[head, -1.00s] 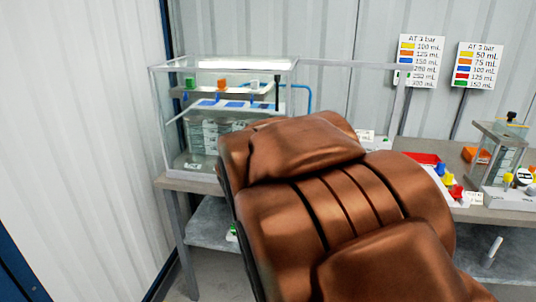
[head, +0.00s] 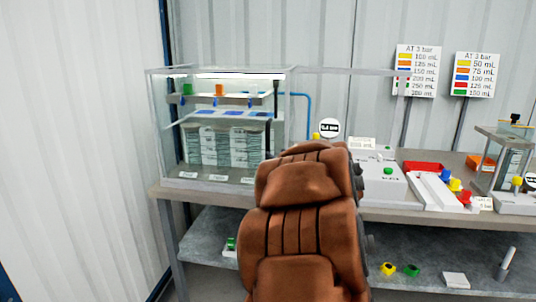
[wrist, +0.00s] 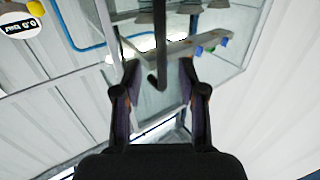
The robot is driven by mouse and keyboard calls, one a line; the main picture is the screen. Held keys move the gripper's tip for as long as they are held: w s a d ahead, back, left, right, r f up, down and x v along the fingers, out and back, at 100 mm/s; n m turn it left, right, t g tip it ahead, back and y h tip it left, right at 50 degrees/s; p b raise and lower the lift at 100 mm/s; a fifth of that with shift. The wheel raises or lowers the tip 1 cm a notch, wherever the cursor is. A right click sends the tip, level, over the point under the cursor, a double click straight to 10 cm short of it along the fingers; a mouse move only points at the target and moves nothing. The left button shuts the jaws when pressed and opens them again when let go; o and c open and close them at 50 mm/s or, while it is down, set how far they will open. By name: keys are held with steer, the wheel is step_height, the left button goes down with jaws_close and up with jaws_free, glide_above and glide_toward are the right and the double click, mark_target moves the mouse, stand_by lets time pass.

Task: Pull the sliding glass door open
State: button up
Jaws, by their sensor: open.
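The glass cabinet (head: 185,150) stands at the left end of the bench in the head view. A dark vertical handle (head: 276,105) shows near the right end of its front. A clear panel or frame (head: 350,70) reaches right from the cabinet; I cannot tell whether it is the door or a rail. My gripper is hidden behind my brown arm in the head view. In the wrist view my gripper (wrist: 158,70) is open, with a dark bar (wrist: 157,45), seemingly the handle, between its fingers. Contact with the bar cannot be told.
Inside the cabinet, green, orange and white pieces stand on a shelf (head: 235,99) above stacked trays. A red tray (head: 423,167), a white device (head: 375,180) and a second glass box (head: 502,160) stand to the right. Loose caps lie on the lower shelf (head: 420,245).

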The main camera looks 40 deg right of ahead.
mark_target(269, 148)
steer(key=shift+x, duration=3.9)
jaws_close()
